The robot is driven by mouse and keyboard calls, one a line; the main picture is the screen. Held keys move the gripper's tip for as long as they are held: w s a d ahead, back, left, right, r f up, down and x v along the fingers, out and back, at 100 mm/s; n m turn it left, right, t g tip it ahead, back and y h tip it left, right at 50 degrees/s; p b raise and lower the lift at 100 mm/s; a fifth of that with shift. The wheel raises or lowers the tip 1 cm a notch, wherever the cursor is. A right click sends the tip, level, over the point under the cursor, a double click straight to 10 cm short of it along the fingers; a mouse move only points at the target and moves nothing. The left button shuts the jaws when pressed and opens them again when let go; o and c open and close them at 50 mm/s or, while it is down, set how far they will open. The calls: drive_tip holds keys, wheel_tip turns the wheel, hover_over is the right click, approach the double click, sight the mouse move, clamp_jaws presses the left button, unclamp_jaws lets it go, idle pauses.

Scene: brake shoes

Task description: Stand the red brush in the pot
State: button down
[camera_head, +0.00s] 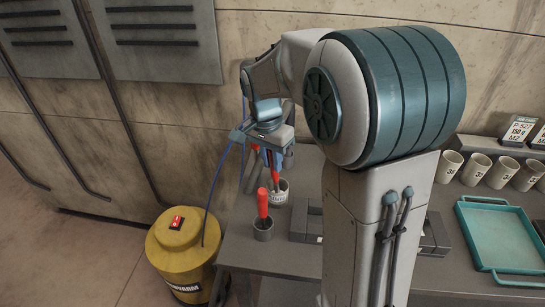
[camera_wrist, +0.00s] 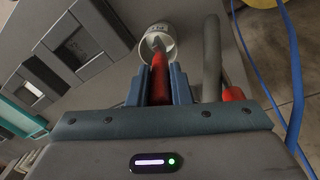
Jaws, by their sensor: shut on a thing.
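My gripper (camera_head: 268,160) is shut on the red brush (camera_head: 274,174). It holds the brush roughly upright, handle up, at the mouth of the white pot (camera_head: 281,196), which has dark lettering. In the wrist view the red brush (camera_wrist: 160,75) sits between the two blue-grey fingers (camera_wrist: 161,86), and its lower end overlaps the opening of the pot (camera_wrist: 145,52). I cannot tell how deep the lower end is in the pot, or whether it touches it.
A red handle (camera_head: 262,203) stands in a dark grey cup (camera_head: 263,231) in front of the pot. A yellow drum (camera_head: 183,251) is on the floor at left. Several pale cups (camera_head: 476,167) and a teal tray (camera_head: 503,236) are at right. A wall is behind.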

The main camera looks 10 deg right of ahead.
drive_tip(key=shift+f, duration=0.15)
drive_tip(key=c, duration=1.2)
unclamp_jaws()
drive_tip(key=shift+c, duration=0.2)
wheel_tip(320, 180, up, 14)
drive_tip(key=a+f, duration=0.1)
drive_tip(key=s+d+f+n+t, duration=0.1)
drive_tip(key=s+f+n, duration=0.4)
drive_tip(key=s, duration=0.4)
drive_tip(key=s+d+f+n+t+y, duration=0.1)
drive_tip(key=s+f+n, duration=0.3)
drive_tip(key=s, duration=0.5)
drive_tip(key=shift+d+f+n+t, duration=0.25)
drive_tip(key=shift+f+n+t, duration=0.15)
drive_tip(key=shift+f+t, duration=0.3)
